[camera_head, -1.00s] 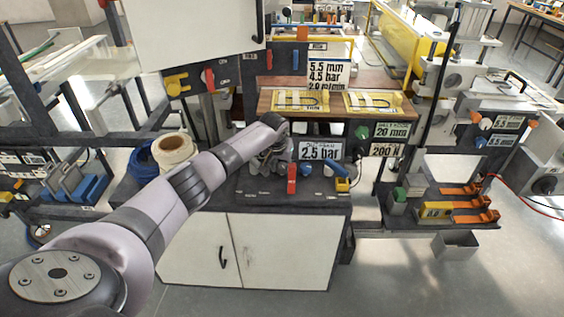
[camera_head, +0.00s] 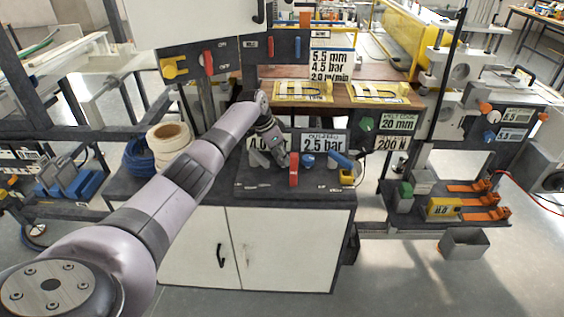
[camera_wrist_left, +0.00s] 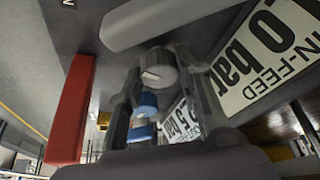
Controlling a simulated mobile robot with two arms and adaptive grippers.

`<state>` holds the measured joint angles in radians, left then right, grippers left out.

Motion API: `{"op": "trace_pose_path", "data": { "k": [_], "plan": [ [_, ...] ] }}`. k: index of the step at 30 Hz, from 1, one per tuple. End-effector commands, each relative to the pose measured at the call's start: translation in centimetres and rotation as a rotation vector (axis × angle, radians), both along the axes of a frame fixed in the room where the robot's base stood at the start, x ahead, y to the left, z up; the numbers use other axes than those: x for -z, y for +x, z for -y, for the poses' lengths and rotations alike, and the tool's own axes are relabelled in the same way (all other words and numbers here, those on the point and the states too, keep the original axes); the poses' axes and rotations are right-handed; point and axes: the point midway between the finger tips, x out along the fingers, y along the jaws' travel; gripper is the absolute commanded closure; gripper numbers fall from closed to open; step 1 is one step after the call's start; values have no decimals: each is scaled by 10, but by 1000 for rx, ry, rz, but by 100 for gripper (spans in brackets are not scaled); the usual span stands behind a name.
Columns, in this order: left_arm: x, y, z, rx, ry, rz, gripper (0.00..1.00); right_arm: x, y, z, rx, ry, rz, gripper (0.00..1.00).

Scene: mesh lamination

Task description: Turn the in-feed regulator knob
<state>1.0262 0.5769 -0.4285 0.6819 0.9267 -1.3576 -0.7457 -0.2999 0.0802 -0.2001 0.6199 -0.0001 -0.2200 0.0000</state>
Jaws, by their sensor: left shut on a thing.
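The grey in-feed regulator knob (camera_wrist_left: 157,68) sits between my two fingers in the left wrist view, below the IN-FEED label (camera_wrist_left: 262,55). My left gripper (camera_wrist_left: 165,80) is shut on this knob. In the head view my left gripper (camera_head: 270,150) is at the dark panel on the bench, in front of the partly covered 4.0 bar label (camera_head: 257,143). The knob cannot be made out clearly there behind the gripper. My right gripper is not in view.
A red lever (camera_head: 294,170) stands just right of the gripper and also shows in the left wrist view (camera_wrist_left: 70,112). A blue knob (camera_head: 308,160) sits under the OUT-FEED 2.5 bar label (camera_head: 323,143). Rolls of white tape (camera_head: 170,145) and blue material (camera_head: 139,157) lie left.

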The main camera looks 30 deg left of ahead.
Motion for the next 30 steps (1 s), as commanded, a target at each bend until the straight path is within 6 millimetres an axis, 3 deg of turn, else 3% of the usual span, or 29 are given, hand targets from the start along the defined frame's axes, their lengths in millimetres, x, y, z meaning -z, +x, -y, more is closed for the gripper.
{"op": "trace_pose_path", "data": {
  "k": [7, 23, 24, 30],
  "plan": [
    [1, 1, -1, 83, 2, 1, 96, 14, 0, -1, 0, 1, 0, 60],
    [-1, 0, -1, 107, 2, 0, 96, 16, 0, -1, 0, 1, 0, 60],
    [-1, 0, -1, 107, 2, 0, 67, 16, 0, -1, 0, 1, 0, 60],
    [0, 0, -1, 106, 2, 0, 53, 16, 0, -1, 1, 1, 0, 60]
  ]
}}
